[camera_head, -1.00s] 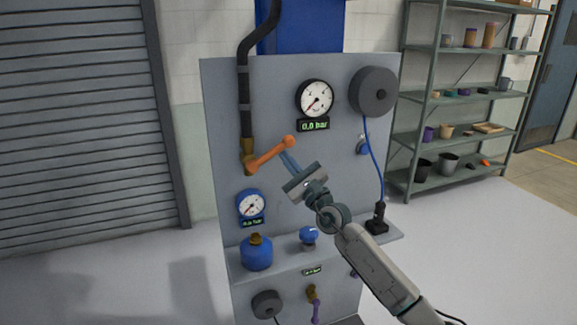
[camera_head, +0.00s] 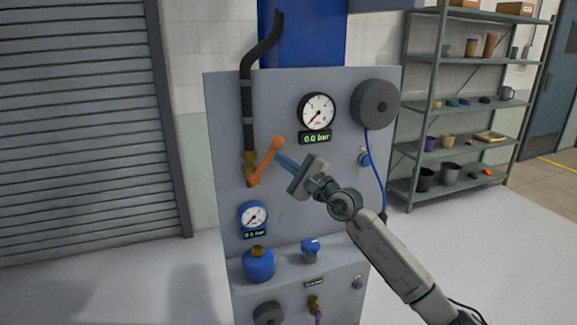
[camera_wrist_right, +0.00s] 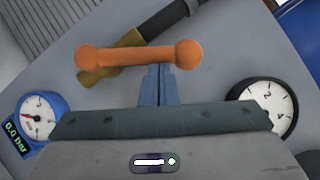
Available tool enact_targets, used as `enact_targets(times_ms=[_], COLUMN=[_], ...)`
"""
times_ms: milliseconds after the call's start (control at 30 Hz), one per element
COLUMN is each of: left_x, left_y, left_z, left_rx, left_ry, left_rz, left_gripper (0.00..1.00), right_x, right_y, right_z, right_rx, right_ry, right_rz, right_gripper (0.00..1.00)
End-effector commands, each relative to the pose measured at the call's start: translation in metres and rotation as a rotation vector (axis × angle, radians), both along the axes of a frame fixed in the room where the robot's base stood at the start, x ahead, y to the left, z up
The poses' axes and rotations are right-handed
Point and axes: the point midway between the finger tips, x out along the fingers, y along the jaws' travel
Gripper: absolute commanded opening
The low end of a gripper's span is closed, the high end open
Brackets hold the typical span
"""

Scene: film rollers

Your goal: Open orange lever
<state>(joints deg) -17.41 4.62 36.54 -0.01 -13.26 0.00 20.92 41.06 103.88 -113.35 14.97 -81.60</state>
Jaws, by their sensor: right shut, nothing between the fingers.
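The orange lever (camera_head: 266,162) is mounted on a brass valve (camera_head: 249,166) below a black pipe on the grey panel. It tilts steeply up to the right, its round knob end highest. My right gripper (camera_head: 281,158) is shut and empty, its blue fingertips at the lever's right side near the knob. In the right wrist view the lever (camera_wrist_right: 140,54) lies across the picture, just beyond the shut fingertips (camera_wrist_right: 158,72). The fingers look very close to or touching the lever; I cannot tell which. My left gripper is out of view.
A round gauge (camera_head: 316,111) with a 0.0 bar display and a black reel (camera_head: 375,104) are on the panel's upper right. A blue gauge (camera_head: 253,215), blue canister (camera_head: 258,264) and blue-topped valve (camera_head: 310,248) are lower. Shelves (camera_head: 470,102) stand at right.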

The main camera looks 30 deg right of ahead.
Motion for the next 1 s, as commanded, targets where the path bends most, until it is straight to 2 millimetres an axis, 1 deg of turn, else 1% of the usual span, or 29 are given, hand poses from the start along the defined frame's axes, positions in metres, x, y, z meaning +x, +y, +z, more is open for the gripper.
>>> enact_targets(times_ms=[33, 200, 567, 833, 1000], left_x=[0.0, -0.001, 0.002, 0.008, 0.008], left_y=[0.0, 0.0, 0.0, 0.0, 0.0], left_z=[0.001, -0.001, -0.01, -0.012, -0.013], left_rx=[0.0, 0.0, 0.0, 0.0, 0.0], left_ry=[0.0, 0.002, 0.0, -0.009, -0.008], left_rz=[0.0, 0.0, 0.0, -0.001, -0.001], left_gripper=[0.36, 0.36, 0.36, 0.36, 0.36], right_x=[0.0, 0.003, 0.007, 0.009, 0.01], right_y=[0.002, 0.012, 0.031, 0.039, 0.041], right_z=[0.006, 0.015, 0.028, 0.031, 0.033], right_rx=[-0.046, -0.2, -0.456, -0.454, -0.453], right_ry=[0.007, 0.044, 0.108, 0.11, 0.108], right_rz=[0.0, 0.0, 0.0, 0.0, 0.0], right_gripper=[0.0, 0.0, 0.0, 0.0, 0.0])
